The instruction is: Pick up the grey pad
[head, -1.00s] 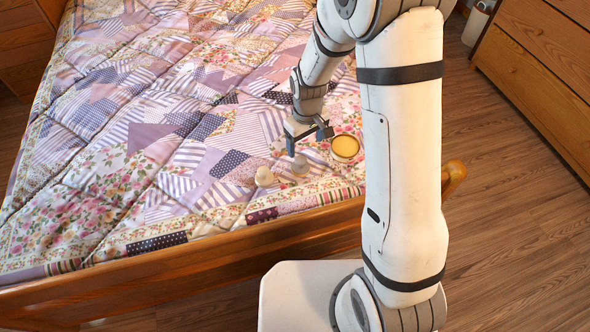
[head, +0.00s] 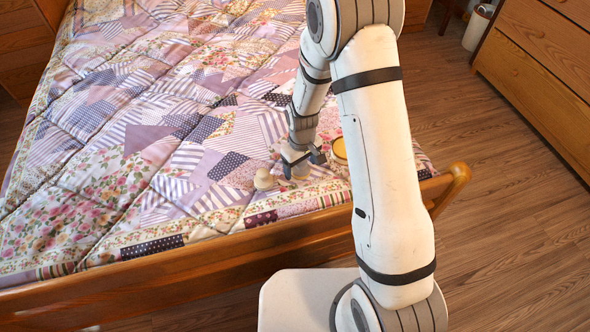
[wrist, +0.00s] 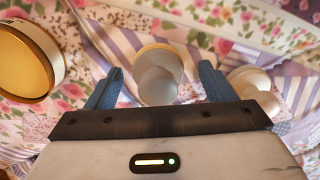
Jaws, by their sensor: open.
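My gripper (head: 302,165) is low over the near edge of the bed, pointing down. In the wrist view its two blue fingers (wrist: 160,73) are apart. A small rounded pad, pale with a greyish near face (wrist: 158,86), lies between them, with gaps on both sides. In the head view this pad (head: 300,172) is partly hidden by the fingers. I cannot tell how far the fingertips reach down beside it.
A similar cream rounded object (head: 263,180) lies just left of the gripper, close outside the right finger in the wrist view (wrist: 252,84). A round yellow-topped container (head: 339,148) is partly behind my arm. The wooden footboard (head: 230,250) borders the quilt.

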